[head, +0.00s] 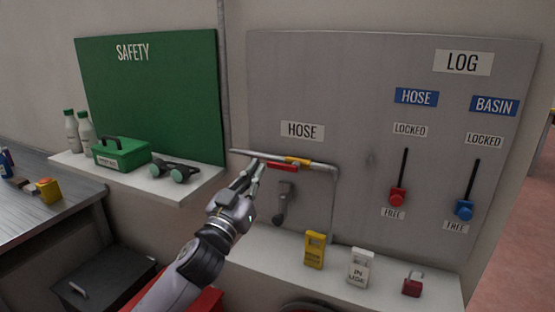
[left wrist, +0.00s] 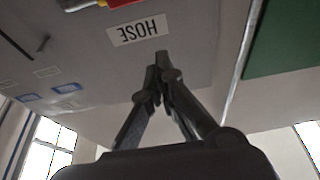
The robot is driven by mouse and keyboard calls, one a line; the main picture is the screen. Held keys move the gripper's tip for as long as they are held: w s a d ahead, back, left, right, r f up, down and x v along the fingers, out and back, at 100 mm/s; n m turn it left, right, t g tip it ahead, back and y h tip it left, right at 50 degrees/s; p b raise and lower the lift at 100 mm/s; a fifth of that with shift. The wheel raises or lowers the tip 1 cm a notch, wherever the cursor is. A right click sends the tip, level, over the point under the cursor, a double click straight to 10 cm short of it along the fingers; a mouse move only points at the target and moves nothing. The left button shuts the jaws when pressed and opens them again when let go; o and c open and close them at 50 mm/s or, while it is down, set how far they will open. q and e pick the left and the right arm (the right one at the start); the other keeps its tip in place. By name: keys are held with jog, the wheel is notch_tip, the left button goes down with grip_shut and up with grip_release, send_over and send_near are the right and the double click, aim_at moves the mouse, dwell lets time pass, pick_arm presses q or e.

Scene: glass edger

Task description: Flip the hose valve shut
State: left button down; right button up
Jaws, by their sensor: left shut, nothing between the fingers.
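The hose valve has a yellow body (head: 297,161) on a grey pipe (head: 322,167), below the white HOSE label (head: 302,131). Its red lever (head: 283,167) lies roughly along the pipe. My left gripper (head: 257,167) is shut and empty, with its fingertips just left of the lever's end. I cannot tell whether they touch it. In the left wrist view the closed fingertips (left wrist: 158,67) point toward the upside-down HOSE label, and part of the red lever (left wrist: 125,3) shows at the top edge. My right gripper is out of view.
A grey nozzle (head: 284,200) hangs below the pipe. A yellow tag (head: 314,249), a white tag (head: 360,268) and a red padlock (head: 412,283) stand on the lower shelf. The LOG board has a red slider (head: 397,197) and a blue slider (head: 464,210), both near FREE.

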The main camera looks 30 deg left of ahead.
pick_arm(q)
notch_tip(320, 180, up, 3)
jog(key=p, duration=0.4)
send_over(282, 167)
jog(key=s+a, duration=0.1)
jog(key=s, duration=0.2)
jog(key=shift+w+f, duration=0.25)
jog(key=shift+f, duration=0.75)
jog(key=shift+w+f, duration=0.2)
jog(key=shift+f, duration=0.75)
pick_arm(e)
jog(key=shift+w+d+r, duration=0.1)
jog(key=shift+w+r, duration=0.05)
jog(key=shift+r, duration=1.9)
pick_arm(q)
jog(key=shift+a, duration=0.2)
